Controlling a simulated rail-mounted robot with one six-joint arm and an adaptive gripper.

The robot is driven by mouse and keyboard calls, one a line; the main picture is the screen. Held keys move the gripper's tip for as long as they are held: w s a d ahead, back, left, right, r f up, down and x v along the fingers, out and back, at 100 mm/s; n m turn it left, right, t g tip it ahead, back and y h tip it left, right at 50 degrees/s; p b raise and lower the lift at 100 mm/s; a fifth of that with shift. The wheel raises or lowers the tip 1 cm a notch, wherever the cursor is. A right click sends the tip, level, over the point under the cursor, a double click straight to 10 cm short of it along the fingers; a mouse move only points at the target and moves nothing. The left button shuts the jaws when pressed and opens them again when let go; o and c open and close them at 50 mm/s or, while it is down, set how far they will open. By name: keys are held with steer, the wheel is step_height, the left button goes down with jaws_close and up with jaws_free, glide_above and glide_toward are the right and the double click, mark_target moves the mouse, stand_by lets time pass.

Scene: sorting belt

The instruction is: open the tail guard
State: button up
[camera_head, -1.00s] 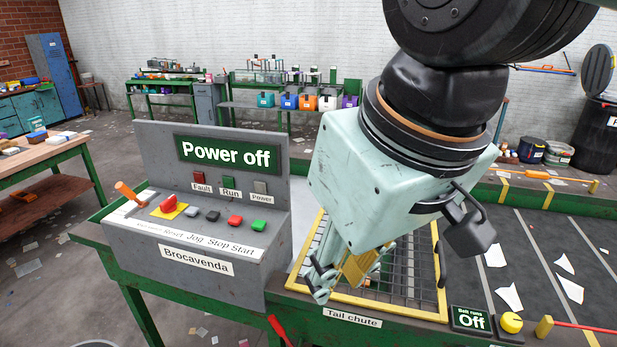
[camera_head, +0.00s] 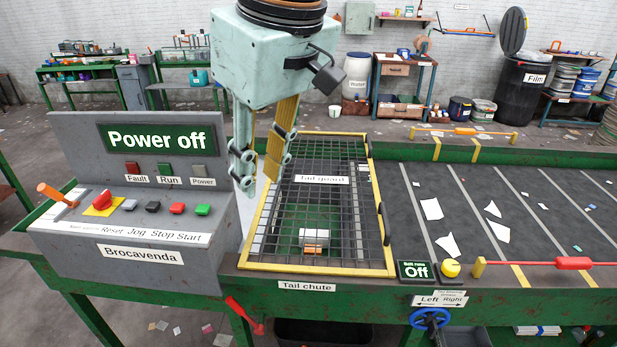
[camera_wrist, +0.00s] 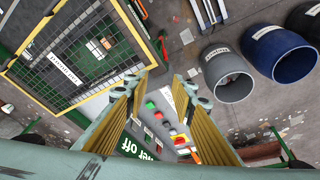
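The tail guard (camera_head: 318,237) is a dark wire grid in a yellow frame, lying shut over the tail chute opening. A label reading "Tail guard" is on it. A dark handle (camera_head: 384,224) stands on the frame's right side. In the wrist view the guard (camera_wrist: 54,78) is at upper left. A small white and orange item (camera_head: 314,238) shows below the mesh. My gripper (camera_head: 259,170) hangs above the guard's left side, fingers pointing down, apart and empty. In the wrist view its yellow-padded fingers (camera_wrist: 160,85) are spread with nothing between them.
The grey control console (camera_head: 130,265), reading "Power off", stands close on the left. The belt (camera_head: 500,215) with white scraps lies to the right, its sign (camera_head: 417,270) reading "Off". A yellow button (camera_head: 451,268) and red lever (camera_head: 572,263) are at the front edge.

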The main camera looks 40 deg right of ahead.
steer(key=w+d+f+m+g+p, duration=0.15)
steer(key=w+d, duration=0.25)
steer(key=d, duration=0.4)
steer(key=w+d+f+m+g+y+p, duration=0.1)
steer(key=w+d+f+m, duration=0.1)
steer(key=w+d, duration=0.35)
steer(key=w+d+f+m+g+p, duration=0.1)
steer(key=w+d, duration=0.1)
steer(key=d, duration=0.8)
steer(key=m+g+y+p, duration=0.2)
steer(key=m+y+p, duration=0.15)
steer(key=m, duration=0.25)
glide_above(385, 213)
steer(key=w+d, duration=0.2)
steer(key=d, duration=0.4)
step_height(385, 213, down, 14)
steer(key=shift+w+d+f+n, duration=0.1)
steer(key=shift+d+f+n, duration=0.05)
steer(key=shift+n, duration=0.1)
steer(key=shift+f, duration=0.1)
steer(key=shift+w+b+x, duration=0.2)
steer(key=shift+b+x, duration=0.25)
steer(key=shift+x, duration=6.35)
steer(key=shift+c, duration=0.2)
jaws_close()
